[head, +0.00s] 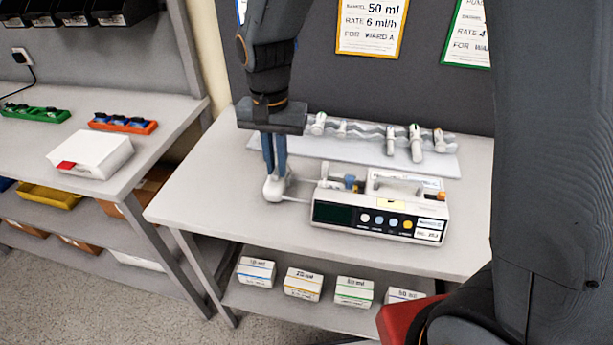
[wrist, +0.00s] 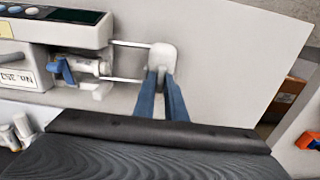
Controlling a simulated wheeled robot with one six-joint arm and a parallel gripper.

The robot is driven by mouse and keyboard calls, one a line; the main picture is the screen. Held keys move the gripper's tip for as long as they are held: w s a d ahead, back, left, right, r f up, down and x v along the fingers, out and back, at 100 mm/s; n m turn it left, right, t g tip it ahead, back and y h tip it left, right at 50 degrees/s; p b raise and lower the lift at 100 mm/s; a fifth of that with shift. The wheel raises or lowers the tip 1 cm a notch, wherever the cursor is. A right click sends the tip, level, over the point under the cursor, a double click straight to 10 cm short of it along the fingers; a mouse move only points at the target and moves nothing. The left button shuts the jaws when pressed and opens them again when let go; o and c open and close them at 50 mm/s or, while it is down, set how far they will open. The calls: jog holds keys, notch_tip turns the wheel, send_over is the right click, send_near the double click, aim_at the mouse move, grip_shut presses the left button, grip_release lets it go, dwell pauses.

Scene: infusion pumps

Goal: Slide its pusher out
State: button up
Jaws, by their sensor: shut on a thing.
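The infusion pump (head: 378,213) stands on the table, with a dark screen and several coloured buttons on its front. Its white pusher head (head: 275,188) sits out to the left of the body, joined to it by thin rods. In the wrist view the pusher (wrist: 162,57) shows at the end of two rods, apart from the pump body (wrist: 55,30). My gripper (head: 274,172) reaches down from above and its blue fingers (wrist: 162,92) are shut on the pusher.
Behind the pump, a pale rack (head: 400,158) holds several syringes. Labelled boxes (head: 303,284) stand on the shelf below. A side table at left holds a white box (head: 92,153), a green tray (head: 35,114) and an orange tray (head: 122,124). The tabletop left of the pusher is clear.

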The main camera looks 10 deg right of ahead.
jog(key=shift+w+a, duration=0.15)
jog(key=shift+a, duration=0.3)
jog(key=shift+w+a+p, duration=0.1)
jog(key=shift+a+p, duration=0.2)
dwell(0.6)
jog(key=o, duration=0.6)
notch_tip(320, 180, up, 7)
jog(key=p, duration=0.6)
